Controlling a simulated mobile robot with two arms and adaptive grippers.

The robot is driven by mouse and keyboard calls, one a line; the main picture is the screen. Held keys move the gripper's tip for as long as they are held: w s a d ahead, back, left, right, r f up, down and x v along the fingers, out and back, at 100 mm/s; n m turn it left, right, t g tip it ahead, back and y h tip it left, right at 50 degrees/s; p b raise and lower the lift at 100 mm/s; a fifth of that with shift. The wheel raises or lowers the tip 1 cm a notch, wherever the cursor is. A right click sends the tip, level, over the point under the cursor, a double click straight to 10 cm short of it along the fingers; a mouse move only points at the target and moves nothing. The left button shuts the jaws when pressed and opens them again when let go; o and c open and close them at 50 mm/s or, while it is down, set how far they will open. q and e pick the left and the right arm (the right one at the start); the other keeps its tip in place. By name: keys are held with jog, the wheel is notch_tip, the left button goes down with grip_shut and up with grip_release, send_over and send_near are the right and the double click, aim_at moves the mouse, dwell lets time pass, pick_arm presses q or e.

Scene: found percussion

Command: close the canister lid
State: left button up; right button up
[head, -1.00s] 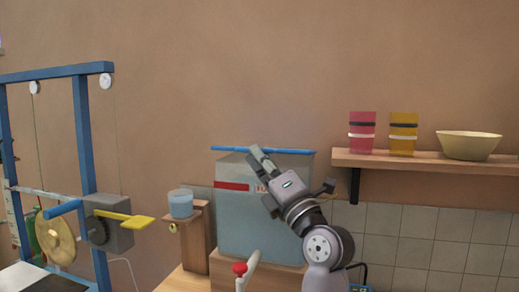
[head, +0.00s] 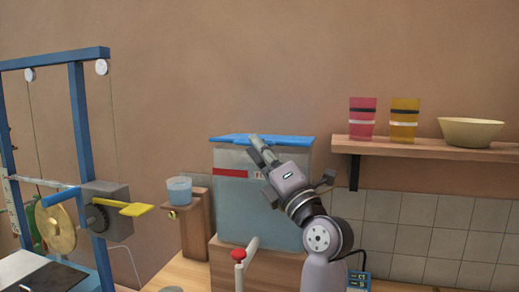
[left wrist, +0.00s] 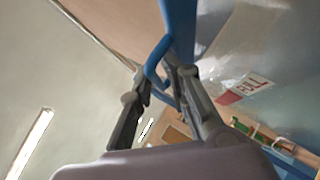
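The canister (head: 245,205) is a translucent pale blue box with a red and white label on its front, standing on a wooden block. Its blue lid (head: 225,138) lies across the top in the head view, with its front edge and some of its flat face showing. My left gripper (head: 259,148) is at the canister's upper front, its fingertips near the lid's front edge. In the left wrist view a blue loop handle (left wrist: 154,60) shows at and between the fingertips of my left gripper (left wrist: 159,72). I cannot tell whether they grip it. My right gripper is not in view.
A blue frame (head: 80,140) with a gong (head: 56,230) stands left. A light blue cup (head: 179,190) is beside the canister. A red knob (head: 239,254) stands in front.

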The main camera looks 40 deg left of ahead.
pick_arm(q)
jog(key=shift+d+f, duration=0.1)
jog(key=v, duration=0.7)
jog(key=shift+d, duration=0.15)
dwell(0.3)
